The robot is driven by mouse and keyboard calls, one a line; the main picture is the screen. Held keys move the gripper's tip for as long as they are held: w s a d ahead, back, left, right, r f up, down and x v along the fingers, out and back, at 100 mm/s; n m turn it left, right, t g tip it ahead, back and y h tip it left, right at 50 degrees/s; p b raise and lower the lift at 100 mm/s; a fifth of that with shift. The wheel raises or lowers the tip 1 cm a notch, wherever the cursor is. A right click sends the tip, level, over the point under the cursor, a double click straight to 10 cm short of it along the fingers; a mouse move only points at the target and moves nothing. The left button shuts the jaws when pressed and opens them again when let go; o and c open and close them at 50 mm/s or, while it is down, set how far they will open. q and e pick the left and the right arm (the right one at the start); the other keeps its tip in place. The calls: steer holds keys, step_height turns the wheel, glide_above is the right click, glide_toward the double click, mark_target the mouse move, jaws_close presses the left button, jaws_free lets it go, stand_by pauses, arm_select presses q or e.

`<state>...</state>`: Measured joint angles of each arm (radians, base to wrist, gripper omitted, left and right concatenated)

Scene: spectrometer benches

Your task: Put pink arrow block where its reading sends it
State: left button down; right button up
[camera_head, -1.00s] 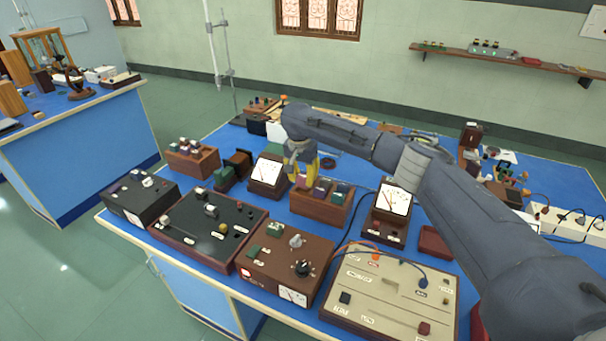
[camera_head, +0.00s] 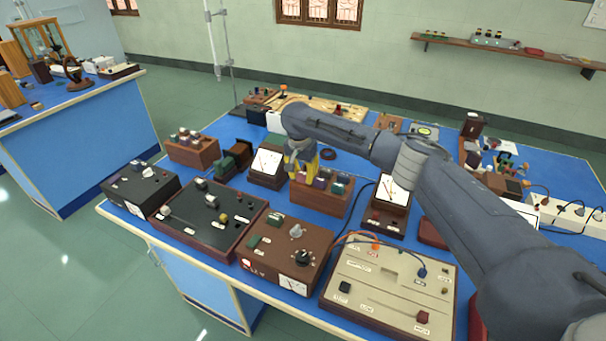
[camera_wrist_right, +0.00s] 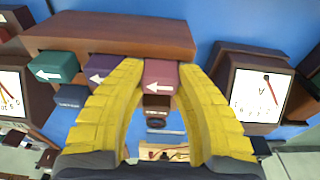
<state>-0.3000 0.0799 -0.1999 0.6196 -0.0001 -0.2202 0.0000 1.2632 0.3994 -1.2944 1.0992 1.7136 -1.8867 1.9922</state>
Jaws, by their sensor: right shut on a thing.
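The pink arrow block (camera_wrist_right: 161,76) shows in the right wrist view with a white arrow pointing left. My right gripper (camera_wrist_right: 160,85) is shut on it, with yellow fingers on both sides. In the head view, my right gripper (camera_head: 303,178) is at the left end of a brown wooden rack (camera_head: 318,204), and its fingers hide the block. The rack (camera_wrist_right: 110,30) also shows in the wrist view. The pink block is in line with a purple arrow block (camera_wrist_right: 103,75) and a teal arrow block (camera_wrist_right: 55,67). I cannot tell whether it is lifted clear. My left gripper is not in view.
Meters with white dials stand left (camera_head: 267,163) and right (camera_head: 392,190) of the rack. Another rack of blocks (camera_head: 192,155) stands further left. A dark panel (camera_head: 208,212), a brown knob box (camera_head: 287,258) and a beige panel (camera_head: 390,285) line the front edge.

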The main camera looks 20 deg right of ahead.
steer(key=o, duration=1.1)
steer(key=shift+o, duration=0.2)
steer(key=shift+f, duration=0.1)
step_height(320, 180, up, 12)
steer(key=s+a, duration=0.1)
steer(key=shift+a, duration=0.2)
steer(key=shift+s, duration=0.1)
